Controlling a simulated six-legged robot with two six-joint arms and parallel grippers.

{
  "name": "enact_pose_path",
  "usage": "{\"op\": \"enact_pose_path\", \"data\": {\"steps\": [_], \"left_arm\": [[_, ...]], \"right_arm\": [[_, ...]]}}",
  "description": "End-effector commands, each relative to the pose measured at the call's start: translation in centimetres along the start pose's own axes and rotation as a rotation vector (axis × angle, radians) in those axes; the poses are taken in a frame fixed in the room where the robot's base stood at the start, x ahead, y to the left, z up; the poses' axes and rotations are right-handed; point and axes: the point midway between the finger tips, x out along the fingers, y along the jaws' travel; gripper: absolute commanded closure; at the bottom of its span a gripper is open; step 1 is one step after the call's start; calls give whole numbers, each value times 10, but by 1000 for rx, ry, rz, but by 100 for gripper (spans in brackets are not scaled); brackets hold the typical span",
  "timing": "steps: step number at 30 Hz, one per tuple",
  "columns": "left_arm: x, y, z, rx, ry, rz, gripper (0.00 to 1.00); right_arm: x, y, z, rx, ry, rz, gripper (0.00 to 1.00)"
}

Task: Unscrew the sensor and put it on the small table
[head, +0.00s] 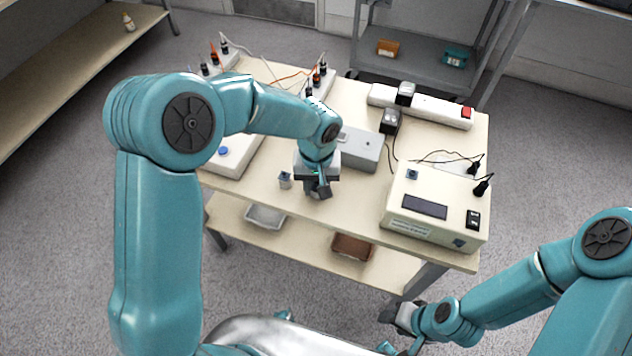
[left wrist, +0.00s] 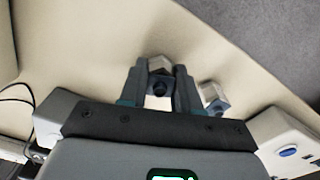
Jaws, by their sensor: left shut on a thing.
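My left gripper (head: 318,192) is low over the front middle of the cream table (head: 350,218). In the left wrist view its two fingers (left wrist: 160,92) are shut on a small metallic block with a dark round face, which I take to be the sensor (left wrist: 158,66). In the head view the gripper mostly hides this block. A second small grey block (head: 285,180) with a dark top stands just left of the gripper, apart from it; it also shows in the left wrist view (left wrist: 213,97). My right gripper (head: 402,316) is low in front of the table; its fingers are unclear.
A grey box (head: 360,150) stands behind the left gripper, and a cream device (head: 435,212) with a display is to its right. A white box with a blue button (head: 232,158) is at left. A power strip (head: 430,108) and cables lie at the back.

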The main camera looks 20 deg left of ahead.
Motion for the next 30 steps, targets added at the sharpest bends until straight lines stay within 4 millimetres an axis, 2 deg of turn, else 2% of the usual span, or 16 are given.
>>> {"op": "enact_pose_path", "data": {"steps": [25, 26, 27, 28, 30], "left_arm": [[8, -1, -2, 1, 1, 1, 100], [7, -1, -2, 1, 1, 1, 65], [7, -1, -2, 1, 1, 1, 52], [7, -1, -2, 1, 1, 1, 42], [7, -1, -2, 1, 0, 0, 38]], "right_arm": [[8, 3, 0, 0, 0, 0, 51], [8, 3, 0, 0, 0, 0, 51], [7, 3, 0, 0, 0, 0, 51], [7, 3, 0, 0, 0, 0, 51], [7, 3, 0, 0, 0, 0, 51]]}}
